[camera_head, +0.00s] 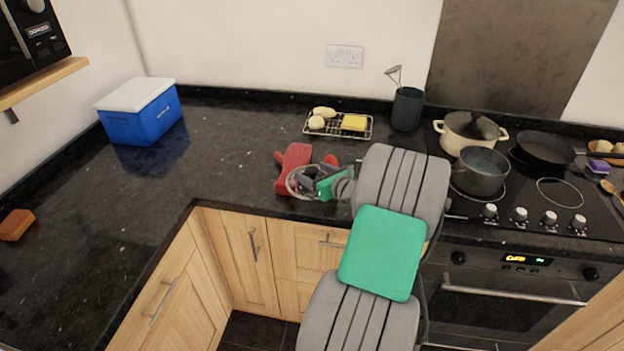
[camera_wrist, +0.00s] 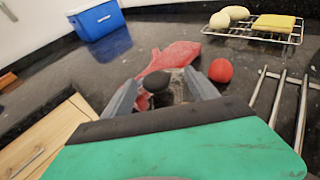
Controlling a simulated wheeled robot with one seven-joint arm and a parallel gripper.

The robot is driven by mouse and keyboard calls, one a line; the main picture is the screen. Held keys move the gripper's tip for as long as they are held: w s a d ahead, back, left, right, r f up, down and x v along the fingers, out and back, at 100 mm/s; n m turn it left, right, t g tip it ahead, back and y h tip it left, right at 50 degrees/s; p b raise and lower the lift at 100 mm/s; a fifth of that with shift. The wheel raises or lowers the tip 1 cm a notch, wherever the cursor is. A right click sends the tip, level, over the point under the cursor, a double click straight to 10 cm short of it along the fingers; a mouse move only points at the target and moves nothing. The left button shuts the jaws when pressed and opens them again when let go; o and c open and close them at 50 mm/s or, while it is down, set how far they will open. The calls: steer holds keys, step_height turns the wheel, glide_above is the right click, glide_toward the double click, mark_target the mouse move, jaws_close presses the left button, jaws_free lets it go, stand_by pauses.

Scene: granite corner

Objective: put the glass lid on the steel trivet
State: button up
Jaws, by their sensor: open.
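The glass lid (camera_head: 291,184) lies on the dark counter near its front edge, partly covered by my gripper (camera_head: 309,180) in the head view. In the wrist view its dark knob (camera_wrist: 157,83) stands between the two fingers of my gripper (camera_wrist: 163,96). The fingers are apart, one on each side of the knob, and I cannot tell whether either touches it. Most of the glass is hidden behind the gripper. The steel trivet (camera_wrist: 279,102) shows as parallel metal bars at the right of the wrist view. In the head view my arm hides most or all of it.
A red oven mitt (camera_head: 295,160) and a red ball-like item (camera_wrist: 220,70) lie just behind the lid. A wire rack (camera_head: 309,131) with eggs and a yellow sponge stands farther back. Pots and a pan (camera_head: 542,148) occupy the hob.

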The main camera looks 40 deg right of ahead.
steer(key=shift+w+f, duration=0.1)
steer(key=shift+w, duration=0.25)
steer(key=shift+s+f, duration=0.15)
jaws_close()
stand_by(0.3)
